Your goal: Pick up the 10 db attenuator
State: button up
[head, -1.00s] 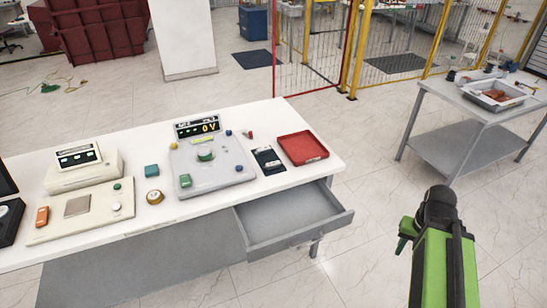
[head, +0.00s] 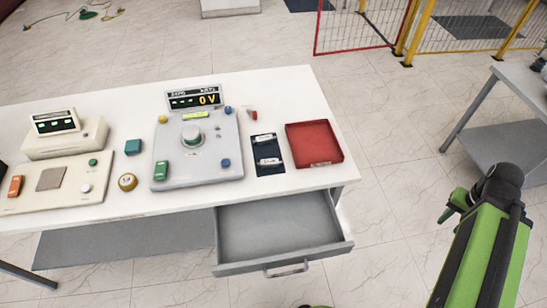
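I cannot tell for sure which thing is the 10 db attenuator, as no label is readable at this size. A black mat or card (head: 264,150) with small pale-labelled pieces lies on the white table, left of the red tray. A small red and metal piece (head: 253,115) lies just behind it. My green and black arm (head: 485,245) shows at the right, off the table and apart from these things. Its gripper end is not in view.
The white table (head: 130,95) holds a grey console (head: 220,165) with a "0V" display, a teal block (head: 133,147), a tape roll (head: 127,182) and a red tray (head: 330,160). An open grey drawer (head: 280,228) juts out in front. Another table (head: 535,90) stands right.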

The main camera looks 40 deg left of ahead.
aim_at(272, 162)
jog(key=u, duration=0.65)
jog(key=k, duration=0.15)
jog(key=u, duration=2.55)
jog(key=i, duration=0.8)
jog(key=u, duration=0.25)
jog(key=k, duration=0.7)
jog(key=z, duration=0.2)
jog(key=i, duration=0.9)
jog(key=u, duration=0.1)
